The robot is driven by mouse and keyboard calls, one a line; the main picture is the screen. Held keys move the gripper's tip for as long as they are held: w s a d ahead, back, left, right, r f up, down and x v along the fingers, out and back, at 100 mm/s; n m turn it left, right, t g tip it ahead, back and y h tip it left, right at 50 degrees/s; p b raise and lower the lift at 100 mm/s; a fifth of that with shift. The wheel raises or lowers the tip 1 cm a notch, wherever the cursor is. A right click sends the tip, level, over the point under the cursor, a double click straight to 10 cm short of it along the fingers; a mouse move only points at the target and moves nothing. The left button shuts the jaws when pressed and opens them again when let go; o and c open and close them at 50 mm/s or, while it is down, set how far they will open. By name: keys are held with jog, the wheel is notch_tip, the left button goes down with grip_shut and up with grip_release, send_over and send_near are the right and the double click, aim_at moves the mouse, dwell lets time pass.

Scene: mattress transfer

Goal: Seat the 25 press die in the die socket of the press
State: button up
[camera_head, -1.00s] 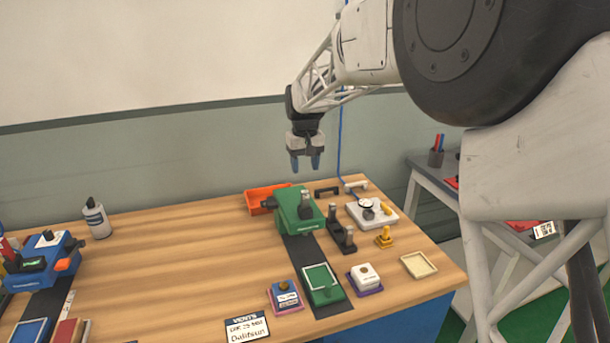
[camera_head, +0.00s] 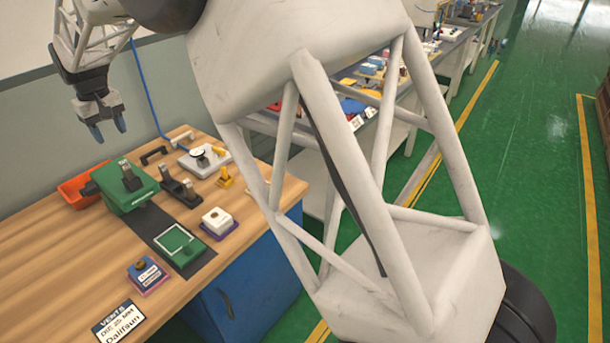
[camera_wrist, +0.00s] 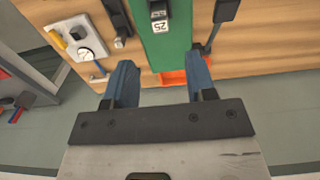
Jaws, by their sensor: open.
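The green press (camera_head: 122,190) stands at the back of the wooden bench. A dark piece with a grey top (camera_head: 131,178) sits on it. In the wrist view, a dark piece with a white tag reading 25 (camera_wrist: 160,26) shows against the green press body (camera_wrist: 168,50). I cannot tell whether it is the die or part of the press, and I cannot make out the socket. A black holder with grey-topped upright pieces (camera_head: 181,190) stands right of the press. My gripper (camera_head: 108,130) is open and empty, above the press, fingers pointing down.
The left bench surface is clear.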

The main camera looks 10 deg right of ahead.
jog(key=shift+d, duration=0.1)
jog(key=s+d+r+m, duration=0.1)
jog(key=s+d+r, duration=0.25)
jog(key=d, duration=0.85)
jog(key=s+d+r+m+t, duration=0.15)
jog(key=s+d, duration=0.25)
jog(key=d, duration=0.7)
jog(key=s+d+r+m, duration=0.2)
jog(key=s+d+r, duration=0.15)
jog(key=d, duration=0.85)
jog(key=s+d+f+m, duration=0.2)
jog(key=s+d+f, duration=0.2)
jog(key=s+d, duration=0.6)
jog(key=s+d+f+m+t, duration=0.1)
jog(key=s+d+f, duration=0.3)
jog(key=s+d, duration=0.7)
jog(key=s+m, duration=0.1)
jog(key=s, duration=0.5)
jog(key=shift+s+f+m, duration=0.25)
jog(key=shift+f+m, duration=0.1)
